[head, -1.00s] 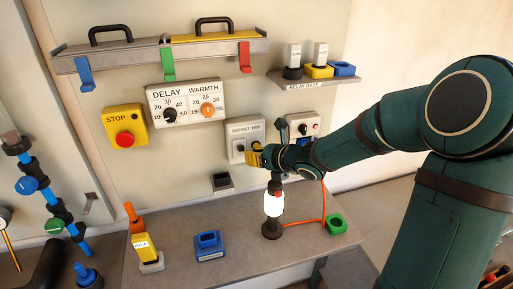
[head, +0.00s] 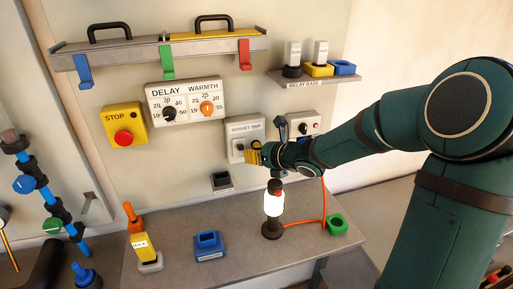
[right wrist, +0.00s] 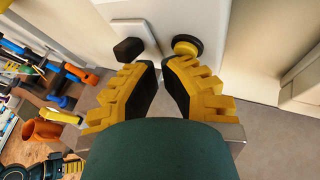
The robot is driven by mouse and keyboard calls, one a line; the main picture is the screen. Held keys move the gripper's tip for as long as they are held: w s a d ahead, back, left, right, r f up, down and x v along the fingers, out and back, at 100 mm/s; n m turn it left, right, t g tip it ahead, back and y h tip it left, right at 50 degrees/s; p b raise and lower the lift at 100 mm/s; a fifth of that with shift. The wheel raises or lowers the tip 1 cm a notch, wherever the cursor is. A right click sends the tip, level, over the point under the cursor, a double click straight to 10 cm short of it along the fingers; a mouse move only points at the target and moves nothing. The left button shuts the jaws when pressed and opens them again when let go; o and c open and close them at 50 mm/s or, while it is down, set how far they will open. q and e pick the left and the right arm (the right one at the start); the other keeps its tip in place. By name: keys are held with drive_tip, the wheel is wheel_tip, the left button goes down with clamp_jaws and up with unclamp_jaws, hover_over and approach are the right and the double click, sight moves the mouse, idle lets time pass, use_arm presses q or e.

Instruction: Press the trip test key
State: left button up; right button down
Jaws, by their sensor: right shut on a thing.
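A pale wall panel with "TRIP" in its label (head: 243,133) bears a black key (head: 239,147) and, right of it, a round yellow-and-black button (head: 256,144). The right wrist view shows the black square key (right wrist: 128,50) and the round button (right wrist: 186,46) beyond the fingertips. I cannot tell from the lettering which is the trip test key. My right gripper (head: 253,156), yellow-fingered, is at the panel's lower right edge. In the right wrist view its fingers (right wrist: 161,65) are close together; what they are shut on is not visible.
A socket panel (head: 302,125) is right of the trip panel, partly behind my right arm. A black box (head: 221,181) is on the wall below. A white lamp-like bottle (head: 273,204) stands on the bench (head: 185,240) under my gripper. A yellow stop box (head: 124,123) is further left.

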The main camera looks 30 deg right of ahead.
drive_tip(key=shift+a+r, duration=0.1)
drive_tip(key=shift+r, duration=0.15)
drive_tip(key=shift+s+a+b, duration=0.1)
drive_tip(key=shift+s+b, duration=0.5)
drive_tip(key=shift+s, duration=0.05)
drive_tip(key=s+b, duration=0.1)
drive_tip(key=s, duration=0.1)
drive_tip(key=s+a+b, duration=0.1)
drive_tip(key=s, duration=0.2)
drive_tip(key=shift+a+f, duration=0.1)
idle(0.5)
